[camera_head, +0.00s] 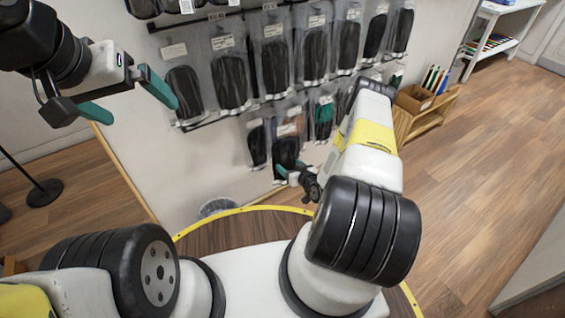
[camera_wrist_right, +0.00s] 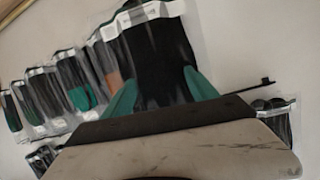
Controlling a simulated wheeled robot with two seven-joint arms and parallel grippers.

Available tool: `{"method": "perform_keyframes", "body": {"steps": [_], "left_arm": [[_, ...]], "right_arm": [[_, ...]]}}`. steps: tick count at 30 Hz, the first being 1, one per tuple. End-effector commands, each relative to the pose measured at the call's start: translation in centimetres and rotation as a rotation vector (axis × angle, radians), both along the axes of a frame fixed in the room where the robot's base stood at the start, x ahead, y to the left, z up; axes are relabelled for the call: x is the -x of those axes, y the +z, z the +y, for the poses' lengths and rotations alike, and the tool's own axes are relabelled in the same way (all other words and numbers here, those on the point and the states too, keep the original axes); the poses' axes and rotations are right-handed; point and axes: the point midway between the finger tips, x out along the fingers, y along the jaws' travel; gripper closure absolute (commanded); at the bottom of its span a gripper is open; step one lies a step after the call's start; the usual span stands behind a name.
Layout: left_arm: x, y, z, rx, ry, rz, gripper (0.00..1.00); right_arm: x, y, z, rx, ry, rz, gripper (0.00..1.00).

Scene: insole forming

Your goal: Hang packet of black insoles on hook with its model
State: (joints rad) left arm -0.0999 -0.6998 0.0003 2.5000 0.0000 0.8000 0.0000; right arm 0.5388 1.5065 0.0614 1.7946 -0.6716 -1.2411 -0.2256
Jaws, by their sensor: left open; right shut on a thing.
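My right gripper (camera_wrist_right: 162,96) is shut on a packet of black insoles (camera_wrist_right: 150,50), a clear packet with a white label strip at its top. In the head view the held packet (camera_head: 286,152) is in front of the wall display's lower rows, partly hidden by my right arm. A dark hook rod (camera_wrist_right: 258,85) sticks out just right of the packet in the right wrist view. I cannot tell whether the packet touches a hook. My left gripper (camera_head: 127,101) is open and empty at the upper left, left of the display.
Rows of hanging insole packets (camera_head: 231,80) fill the white display wall (camera_head: 165,165). Packets with green insoles (camera_head: 323,118) hang close to the held one. A wooden shelf (camera_head: 424,118) stands at the right, a black stand (camera_head: 45,192) at the left. Wooden floor is open at right.

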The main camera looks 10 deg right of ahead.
Motion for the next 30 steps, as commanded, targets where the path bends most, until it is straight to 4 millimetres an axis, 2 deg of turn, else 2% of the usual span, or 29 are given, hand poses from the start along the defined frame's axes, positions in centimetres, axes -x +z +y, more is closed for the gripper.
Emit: {"method": "perform_keyframes", "body": {"steps": [1, 3, 6, 9, 14, 30], "left_arm": [[0.0, 0.0, 0.0, 0.000, 0.000, 0.000, 0.00], [0.0, 0.0, 0.0, 0.000, 0.000, 0.000, 0.00], [0.0, 0.0, 0.0, 0.000, 0.000, 0.000, 0.00], [0.0, 0.0, 0.0, 0.000, 0.000, 0.000, 0.00], [0.0, 0.0, 0.0, 0.000, 0.000, 0.000, 0.00], [0.0, 0.0, 0.0, 0.000, 0.000, 0.000, 0.00]], "right_arm": [[0.9, -2.5, -0.3, 0.002, 0.020, 0.003, 0.76], [1.9, -4.9, -0.4, 0.009, 0.053, 0.003, 0.76], [3.0, -7.2, -0.5, 0.016, 0.088, 0.003, 0.76], [3.6, -8.4, -0.4, 0.021, 0.107, 0.002, 0.76], [3.2, -8.8, -0.2, 0.023, 0.115, 0.001, 0.76], [-2.3, -8.7, 1.8, 0.023, 0.114, 0.001, 0.76]]}}
